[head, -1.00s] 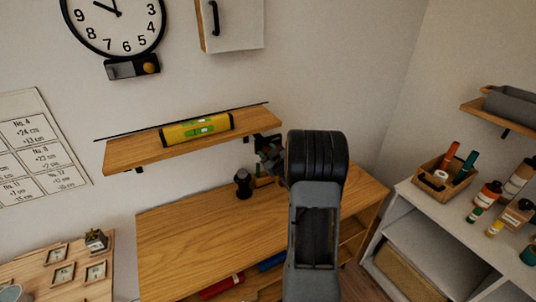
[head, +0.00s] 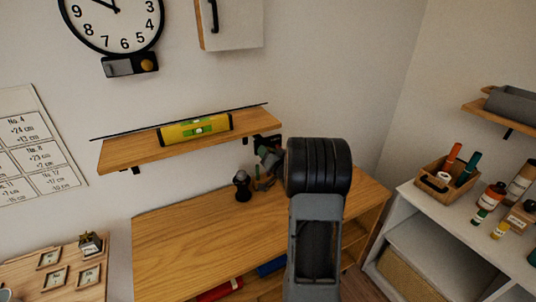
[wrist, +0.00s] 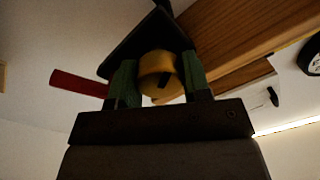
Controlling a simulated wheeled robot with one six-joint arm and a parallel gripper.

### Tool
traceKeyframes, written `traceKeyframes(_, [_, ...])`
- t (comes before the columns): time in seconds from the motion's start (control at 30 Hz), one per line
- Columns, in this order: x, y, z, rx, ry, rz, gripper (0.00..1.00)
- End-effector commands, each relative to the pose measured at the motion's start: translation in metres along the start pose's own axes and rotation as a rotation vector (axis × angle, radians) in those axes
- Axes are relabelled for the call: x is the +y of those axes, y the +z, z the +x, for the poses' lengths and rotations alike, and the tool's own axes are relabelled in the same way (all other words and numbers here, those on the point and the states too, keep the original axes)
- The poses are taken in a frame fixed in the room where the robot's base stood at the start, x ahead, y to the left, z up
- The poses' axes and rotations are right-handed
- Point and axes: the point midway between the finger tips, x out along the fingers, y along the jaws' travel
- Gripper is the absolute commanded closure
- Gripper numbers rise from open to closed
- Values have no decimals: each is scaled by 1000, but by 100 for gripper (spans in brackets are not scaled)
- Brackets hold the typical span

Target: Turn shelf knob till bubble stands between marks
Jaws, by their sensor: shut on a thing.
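A yellow spirit level (head: 170,135) lies on the wooden wall shelf (head: 122,154) in the head view. Its green vial (head: 205,125) shows a pale bubble; the picture is too small to place the bubble against the marks. My gripper (head: 268,163) is just under the shelf's right end, partly hidden behind my arm. In the wrist view, the green fingers of my gripper (wrist: 160,90) are shut around a round yellow knob (wrist: 158,66) with a dark mark on it. The shelf's wooden underside (wrist: 230,35) shows above and to the right. The knob is hidden in the head view.
A wooden desk (head: 190,235) stands below the shelf, with a small dark object (head: 242,187) near my gripper. A clock (head: 112,15) and a cabinet (head: 232,25) hang above. A white unit (head: 430,215) with bottles stands at right. A red bar (wrist: 75,82) shows in the wrist view.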

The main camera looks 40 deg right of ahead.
Motion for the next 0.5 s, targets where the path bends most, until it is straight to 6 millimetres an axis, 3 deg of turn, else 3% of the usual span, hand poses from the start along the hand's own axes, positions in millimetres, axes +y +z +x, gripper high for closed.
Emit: traceKeyframes(0.5, [1, 0, 0, 11, 6, 314, 80])
